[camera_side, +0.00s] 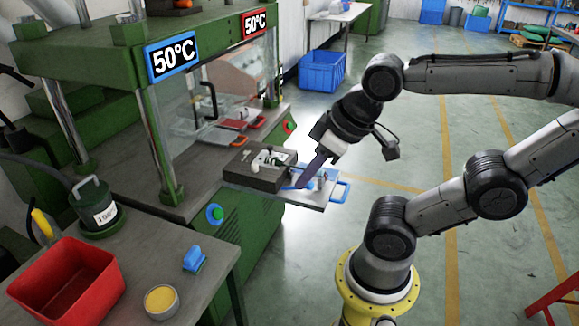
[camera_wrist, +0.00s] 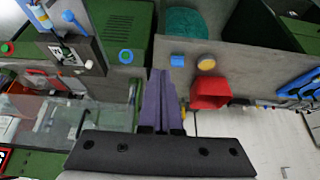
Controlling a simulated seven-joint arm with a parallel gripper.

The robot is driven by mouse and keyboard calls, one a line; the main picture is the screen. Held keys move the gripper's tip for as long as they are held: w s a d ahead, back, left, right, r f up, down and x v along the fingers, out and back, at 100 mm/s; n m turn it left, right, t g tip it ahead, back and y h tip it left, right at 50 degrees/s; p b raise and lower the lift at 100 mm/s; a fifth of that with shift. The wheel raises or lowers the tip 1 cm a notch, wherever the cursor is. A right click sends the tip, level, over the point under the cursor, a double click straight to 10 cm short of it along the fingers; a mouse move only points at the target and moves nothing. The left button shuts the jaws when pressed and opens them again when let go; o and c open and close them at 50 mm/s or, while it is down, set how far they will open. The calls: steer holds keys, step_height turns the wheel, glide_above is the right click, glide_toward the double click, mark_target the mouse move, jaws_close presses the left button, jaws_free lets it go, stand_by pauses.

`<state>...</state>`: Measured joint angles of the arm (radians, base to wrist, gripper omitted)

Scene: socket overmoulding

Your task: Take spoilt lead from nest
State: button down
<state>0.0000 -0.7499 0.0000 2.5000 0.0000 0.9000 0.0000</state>
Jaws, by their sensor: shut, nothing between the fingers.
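My gripper (camera_side: 301,186) is at the front of the press, its purple fingers pointing down and left, together and empty. In the side view it overlaps the grey tray with the blue handle (camera_side: 342,190); I cannot tell whether it touches. The dark nest block (camera_side: 250,178) sits on the tray's left part, with white and dark small parts (camera_side: 270,158) on top. Which of these is the spoilt lead is too small to tell. In the wrist view the purple fingers (camera_wrist: 161,72) are shut, and the nest block (camera_wrist: 92,52) lies at upper left.
A tray with a red handle (camera_side: 248,113) is inside the green press. The side table holds a red bin (camera_side: 66,282), a blue block (camera_side: 194,259), a yellow-filled tin (camera_side: 161,300) and a green pot (camera_side: 95,207). Open floor lies right of the press.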

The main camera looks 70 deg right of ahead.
steer(key=c, duration=1.5)
jaws_free()
steer(key=shift+c, duration=0.2)
steer(key=o, duration=1)
